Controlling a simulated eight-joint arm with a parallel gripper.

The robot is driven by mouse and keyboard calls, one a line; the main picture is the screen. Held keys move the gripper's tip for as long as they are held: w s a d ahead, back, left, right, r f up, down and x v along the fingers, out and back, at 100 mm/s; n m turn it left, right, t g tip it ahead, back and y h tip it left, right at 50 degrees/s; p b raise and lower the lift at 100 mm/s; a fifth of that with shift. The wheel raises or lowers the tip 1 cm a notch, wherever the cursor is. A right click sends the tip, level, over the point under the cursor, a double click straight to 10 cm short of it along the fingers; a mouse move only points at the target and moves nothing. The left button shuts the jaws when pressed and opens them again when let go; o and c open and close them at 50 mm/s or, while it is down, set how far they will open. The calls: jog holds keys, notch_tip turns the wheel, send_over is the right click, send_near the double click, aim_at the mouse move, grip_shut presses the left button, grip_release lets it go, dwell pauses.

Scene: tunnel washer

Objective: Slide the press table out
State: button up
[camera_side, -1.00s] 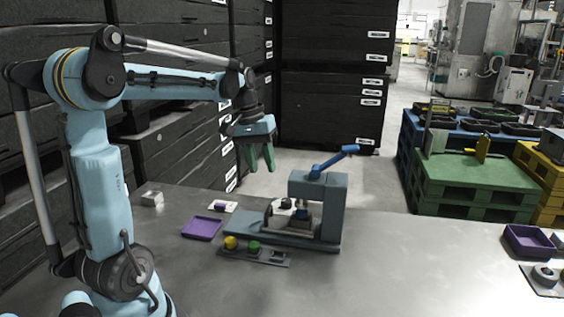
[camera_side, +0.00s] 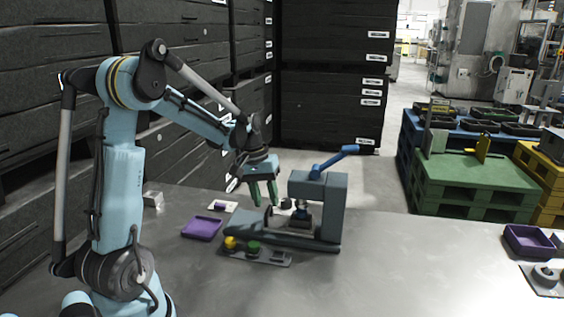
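The press (camera_side: 331,205) stands on the grey work table, a grey-blue frame with a raised blue lever (camera_side: 335,160) on top. Its long low base (camera_side: 240,228) extends to the left. The press table (camera_side: 279,222) is a small light grey part on this base, in front of the press column and partly under its head; its edges are hard to make out. My gripper (camera_side: 265,201) points down with two green fingers just above the press table's left end. The fingers are apart with nothing visible between them. I cannot tell whether they touch the table.
A panel with a yellow button (camera_side: 230,243) and a green button (camera_side: 254,247) lies in front of the base. A purple tray (camera_side: 202,229) and a white card-like piece (camera_side: 222,206) lie to the left. Another purple tray (camera_side: 528,241) is far right. The front middle is clear.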

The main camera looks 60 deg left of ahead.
jog(key=shift+w+d+f, duration=0.1)
jog(key=shift+d+f, duration=0.05)
jog(key=shift+f, duration=0.6)
grip_shut()
